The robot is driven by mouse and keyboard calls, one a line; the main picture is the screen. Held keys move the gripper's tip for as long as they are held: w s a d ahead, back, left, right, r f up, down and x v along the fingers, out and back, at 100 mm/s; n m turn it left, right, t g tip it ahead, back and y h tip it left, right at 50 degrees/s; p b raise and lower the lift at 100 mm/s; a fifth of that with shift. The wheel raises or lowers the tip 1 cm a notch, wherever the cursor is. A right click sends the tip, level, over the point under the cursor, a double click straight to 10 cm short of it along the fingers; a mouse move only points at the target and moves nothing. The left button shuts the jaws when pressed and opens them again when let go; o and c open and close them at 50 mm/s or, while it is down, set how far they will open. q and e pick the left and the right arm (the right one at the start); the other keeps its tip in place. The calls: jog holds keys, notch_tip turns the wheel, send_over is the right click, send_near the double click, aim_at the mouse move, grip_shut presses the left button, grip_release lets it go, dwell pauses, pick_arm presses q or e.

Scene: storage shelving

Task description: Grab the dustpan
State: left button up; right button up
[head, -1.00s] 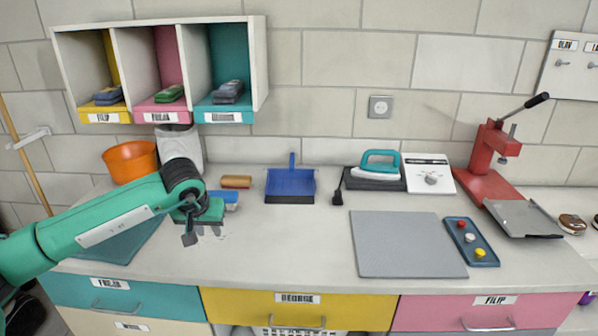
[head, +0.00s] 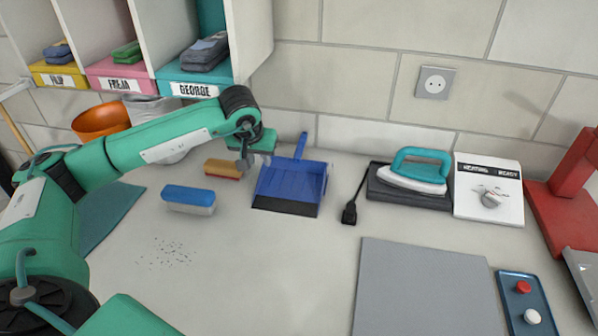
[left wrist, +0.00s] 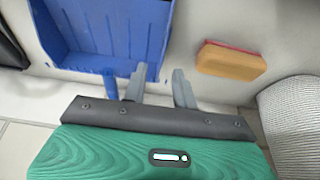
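The blue dustpan (head: 290,184) lies on the worktop with its dark front edge toward me and its handle (head: 301,146) pointing at the wall. In the left wrist view the dustpan (left wrist: 105,30) fills the upper left. My left gripper (head: 246,163) is left of the dustpan's rear part, between it and the orange-brown sponge. In the left wrist view my left gripper (left wrist: 160,76) has its two grey fingers apart with nothing between them. The dustpan's handle (left wrist: 110,85) shows just outside the left finger; I cannot tell whether they touch. My right gripper is not in view.
The orange-brown sponge (head: 223,169) and a blue-and-white brush (head: 188,199) lie left of the dustpan. The shelf cubbies (head: 195,80) hang above left. Dark crumbs (head: 166,252) lie on open worktop.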

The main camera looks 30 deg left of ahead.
aim_at(263, 179)
pick_arm(q)
jog(key=shift+x, duration=0.85)
jog(key=p+x, duration=0.1)
jog(key=x, duration=0.3)
jog(key=shift+w+a+f, duration=0.1)
jog(key=shift+a+f, duration=0.05)
jog(key=shift+f, duration=0.15)
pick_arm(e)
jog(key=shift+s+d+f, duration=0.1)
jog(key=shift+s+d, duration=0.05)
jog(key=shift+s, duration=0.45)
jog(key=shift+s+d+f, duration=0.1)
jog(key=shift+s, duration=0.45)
pick_arm(q)
jog(key=shift+c, duration=0.2)
grip_shut()
